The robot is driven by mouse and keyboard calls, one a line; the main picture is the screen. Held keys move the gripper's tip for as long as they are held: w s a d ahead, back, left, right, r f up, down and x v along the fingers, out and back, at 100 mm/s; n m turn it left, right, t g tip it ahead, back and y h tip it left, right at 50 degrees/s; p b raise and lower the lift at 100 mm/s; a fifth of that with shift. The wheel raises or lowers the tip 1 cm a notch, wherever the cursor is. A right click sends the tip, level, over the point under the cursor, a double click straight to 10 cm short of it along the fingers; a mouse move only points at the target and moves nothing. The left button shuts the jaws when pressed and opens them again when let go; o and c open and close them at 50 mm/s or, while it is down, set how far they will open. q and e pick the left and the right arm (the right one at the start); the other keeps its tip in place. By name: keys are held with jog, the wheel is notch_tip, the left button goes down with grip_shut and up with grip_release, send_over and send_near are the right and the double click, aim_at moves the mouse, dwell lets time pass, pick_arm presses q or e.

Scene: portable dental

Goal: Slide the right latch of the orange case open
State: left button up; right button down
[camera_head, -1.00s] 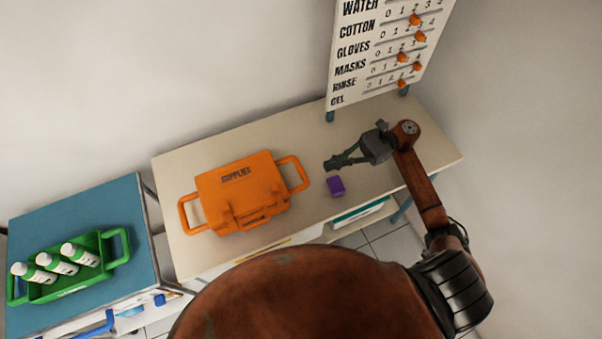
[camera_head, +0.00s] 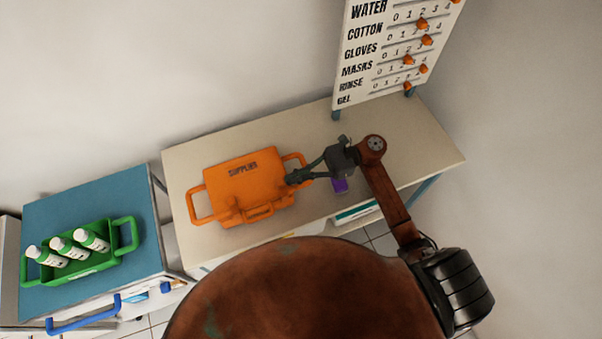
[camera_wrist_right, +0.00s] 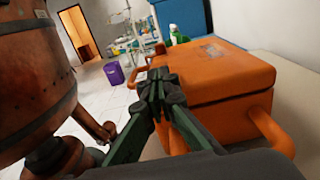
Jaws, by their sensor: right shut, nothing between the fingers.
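The orange case (camera_head: 245,180), marked SUPPLIES, lies closed on the beige table, with a handle at each side. My right gripper (camera_head: 292,178) is shut and empty at the case's right end, near its front right corner. In the right wrist view the shut fingertips (camera_wrist_right: 158,85) are in front of the orange case (camera_wrist_right: 215,75), close to its front edge. I cannot tell whether they touch it. My left gripper is not in view.
A counter board (camera_head: 385,60) stands at the table's back right. A green tray (camera_head: 80,262) of white bottles sits on the blue-topped cart (camera_head: 130,200) at left. The table's right end is clear.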

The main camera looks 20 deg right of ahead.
aim_at(284, 181)
jog(key=a+b, duration=0.1)
jog(key=a, duration=0.1)
jog(key=shift+a+f+b, duration=0.15)
jog(key=shift+a+b, duration=0.15)
jog(key=shift+a, duration=0.4)
jog(key=shift+r, duration=0.2)
